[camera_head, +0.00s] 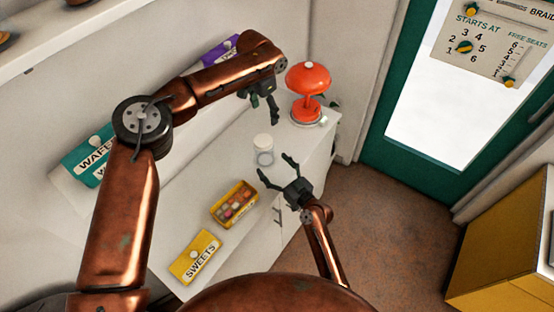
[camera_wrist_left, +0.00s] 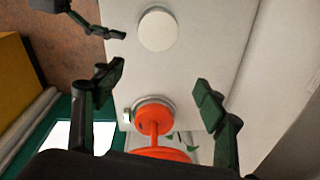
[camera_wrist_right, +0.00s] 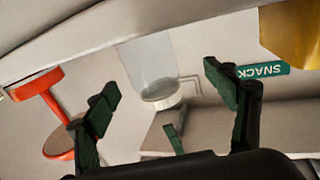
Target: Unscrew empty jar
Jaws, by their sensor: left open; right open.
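The jar (camera_head: 263,157), clear with a white lid, stands upright on the white counter and looks empty. The left wrist view shows its round white lid (camera_wrist_left: 158,28) from above. The right wrist view shows its clear body (camera_wrist_right: 148,60) upside down, lid on. My left gripper (camera_head: 263,106) is open and empty, above the counter between the jar and the orange lamp. My right gripper (camera_head: 276,167) is open and empty at the counter's front side, its fingers spread toward the jar but apart from it; it also shows in the left wrist view (camera_wrist_left: 112,34).
An orange lamp (camera_head: 308,78) stands behind the jar near the counter's far end. The wall is close behind. The counter (camera_head: 278,135) around the jar is clear.

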